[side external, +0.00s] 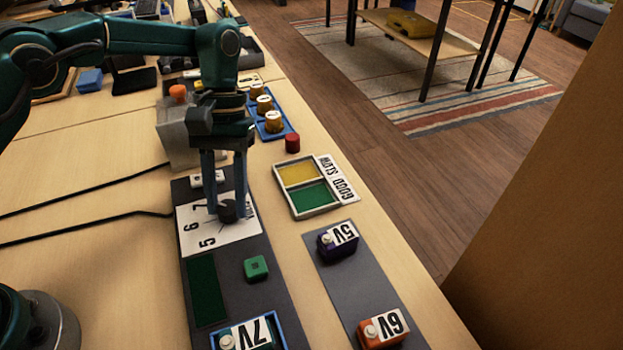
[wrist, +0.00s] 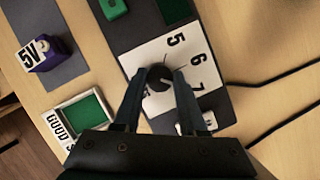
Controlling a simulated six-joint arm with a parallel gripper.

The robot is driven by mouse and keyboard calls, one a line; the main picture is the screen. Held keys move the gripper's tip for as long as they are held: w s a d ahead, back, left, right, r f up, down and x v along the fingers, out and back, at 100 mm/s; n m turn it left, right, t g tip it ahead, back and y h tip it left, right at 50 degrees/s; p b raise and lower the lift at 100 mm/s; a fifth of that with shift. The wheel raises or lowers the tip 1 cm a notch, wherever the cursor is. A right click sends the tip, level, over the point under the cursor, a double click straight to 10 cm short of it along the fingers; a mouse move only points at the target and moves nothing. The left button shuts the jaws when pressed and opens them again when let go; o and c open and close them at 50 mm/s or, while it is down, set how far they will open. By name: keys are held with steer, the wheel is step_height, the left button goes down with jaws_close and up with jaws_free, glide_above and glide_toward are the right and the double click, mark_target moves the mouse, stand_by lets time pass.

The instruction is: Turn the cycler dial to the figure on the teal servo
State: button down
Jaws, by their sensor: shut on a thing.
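The cycler dial is a black round knob (side external: 228,212) on a white plate (side external: 196,218) marked 5, 6 and 7. It also shows in the wrist view (wrist: 157,80), between my fingers. My gripper (side external: 227,206) points down and is shut on the dial, one finger on each side. I cannot clearly tell which figure the dial points to. The teal servo (side external: 268,347) sits in a blue tray at the bottom of the side view. Its label (side external: 255,332) reads 7V; the servo is partly cut off by the frame edge.
A purple 5V servo (side external: 338,247) and an orange 6V servo (side external: 381,330) stand on a grey mat at right. A green button block (side external: 256,267) is near the dial. A GOOD/SLOW tray (side external: 324,209) lies right of my gripper. Black cables run left.

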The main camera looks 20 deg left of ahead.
mark_target(223, 214)
steer(key=shift+w+r+m, duration=0.1)
steer(key=shift+m, duration=0.5)
steer(key=shift+c, duration=2.3)
jaws_free()
step_height(223, 214, up, 4)
steer(key=shift+f, duration=0.15)
steer(key=s+a+r, duration=0.1)
steer(key=a+r, duration=0.6)
steer(key=a, duration=0.4)
steer(key=shift+s+a+r, duration=0.15)
steer(key=shift+a, duration=0.2)
